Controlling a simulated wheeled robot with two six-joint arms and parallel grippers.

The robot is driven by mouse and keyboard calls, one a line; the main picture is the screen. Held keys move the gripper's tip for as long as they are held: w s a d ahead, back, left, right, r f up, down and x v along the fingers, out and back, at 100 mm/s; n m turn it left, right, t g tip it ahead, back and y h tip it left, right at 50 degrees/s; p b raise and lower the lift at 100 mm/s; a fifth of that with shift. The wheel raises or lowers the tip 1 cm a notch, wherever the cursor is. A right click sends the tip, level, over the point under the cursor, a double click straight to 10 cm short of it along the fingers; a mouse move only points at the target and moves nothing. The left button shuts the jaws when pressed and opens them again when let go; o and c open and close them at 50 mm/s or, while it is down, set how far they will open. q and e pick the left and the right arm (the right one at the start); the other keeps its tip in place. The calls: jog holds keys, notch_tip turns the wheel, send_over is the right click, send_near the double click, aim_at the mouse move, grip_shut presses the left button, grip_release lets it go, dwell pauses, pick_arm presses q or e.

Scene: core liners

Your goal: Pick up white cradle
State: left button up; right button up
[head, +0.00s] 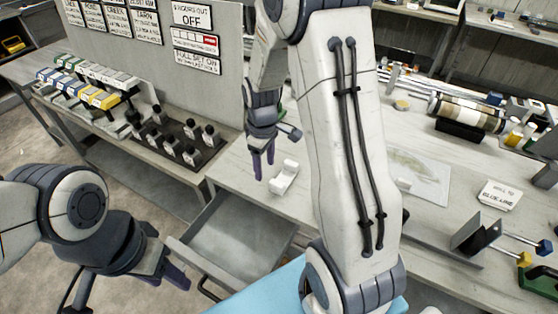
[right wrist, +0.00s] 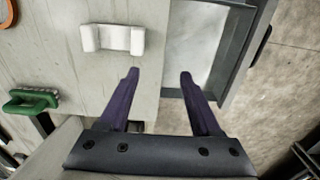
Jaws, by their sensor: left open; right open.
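The white cradle (head: 284,178) is a small block with two raised ends and a dip between them. It sits on the pale bench top near its front edge. In the right wrist view the cradle (right wrist: 113,38) lies ahead and to the left of the fingertips. My right gripper (head: 263,165) is open and empty, just left of the cradle in the head view, apart from it. Its two dark purple fingers (right wrist: 158,76) are spread in the wrist view. My left gripper (head: 172,262) is open and empty at lower left, away from the bench top.
An open drawer (head: 240,235) juts out below the bench edge near the cradle. A green-handled item (right wrist: 30,102) lies left in the wrist view.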

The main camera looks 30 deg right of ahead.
jog(key=d+f, duration=0.1)
jog(key=d, duration=0.3)
jog(key=p, duration=0.2)
send_over(277, 183)
jog(key=f, duration=0.5)
jog(key=shift+s, duration=0.35)
jog(key=f, duration=0.1)
jog(key=f+p, duration=0.1)
jog(key=f, duration=0.3)
jog(key=shift+w+p, duration=0.35)
jog(key=shift+f, duration=0.3)
pick_arm(q)
notch_tip(277, 183, up, 5)
jog(key=shift+f, duration=0.2)
pick_arm(e)
grip_shut()
